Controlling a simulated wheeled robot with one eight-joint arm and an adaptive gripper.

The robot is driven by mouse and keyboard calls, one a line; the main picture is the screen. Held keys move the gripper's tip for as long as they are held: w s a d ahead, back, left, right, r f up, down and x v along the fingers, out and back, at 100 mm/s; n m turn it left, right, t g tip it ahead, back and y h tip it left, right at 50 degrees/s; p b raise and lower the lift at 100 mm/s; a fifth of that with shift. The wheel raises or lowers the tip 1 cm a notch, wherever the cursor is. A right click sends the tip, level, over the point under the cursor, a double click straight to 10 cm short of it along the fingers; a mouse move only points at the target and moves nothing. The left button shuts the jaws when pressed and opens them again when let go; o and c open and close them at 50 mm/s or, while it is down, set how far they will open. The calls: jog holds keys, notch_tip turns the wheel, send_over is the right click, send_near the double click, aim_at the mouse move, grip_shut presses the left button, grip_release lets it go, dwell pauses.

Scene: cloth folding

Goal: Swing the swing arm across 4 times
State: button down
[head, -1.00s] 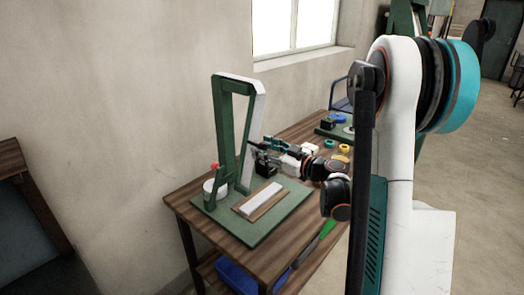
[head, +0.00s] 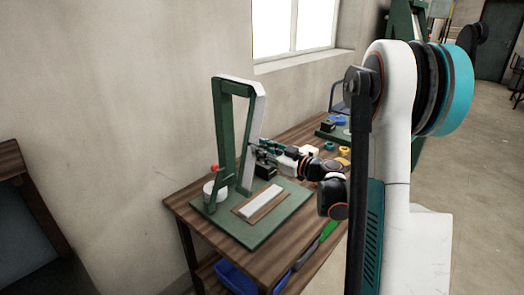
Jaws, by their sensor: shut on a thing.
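The tall green-and-white swing arm fixture (head: 221,125) stands upright on a green base plate (head: 262,237) on the wooden table. Its green side bars and white outer post (head: 258,110) frame a narrow gap. My gripper (head: 258,153) is at the right side of the fixture, at about mid-height, reaching in from the right. It is shut on part of the swing arm there; the fingertips are small and partly hidden against the bars. A white strip (head: 259,196) on a brown board (head: 245,209) lies on the plate below.
A white round container (head: 210,191) and a red knob (head: 214,168) are at the fixture's left. Blue, green and yellow small parts (head: 343,152) lie behind my arm. A blue bin (head: 236,277) is under the table. The plate's front is clear.

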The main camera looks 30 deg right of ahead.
jog(key=shift+w+d+f+n, duration=0.1)
jog(key=shift+w+d+n, duration=0.05)
jog(key=shift+d+n, duration=0.15)
jog(key=shift+w+d+f+n, duration=0.1)
jog(key=shift+d+n, duration=0.1)
jog(key=shift+d, duration=0.15)
jog(key=w+d+n, duration=0.3)
jog(key=d+n, duration=0.2)
jog(key=d, duration=0.3)
jog(key=shift+r+n, duration=0.3)
jog(key=shift+d, duration=0.1)
jog(key=c, duration=1.2)
grip_release()
jog(key=shift+d, duration=0.1)
jog(key=shift+c, duration=0.2)
jog(key=v, duration=1.2)
jog(key=shift+r, duration=0.2)
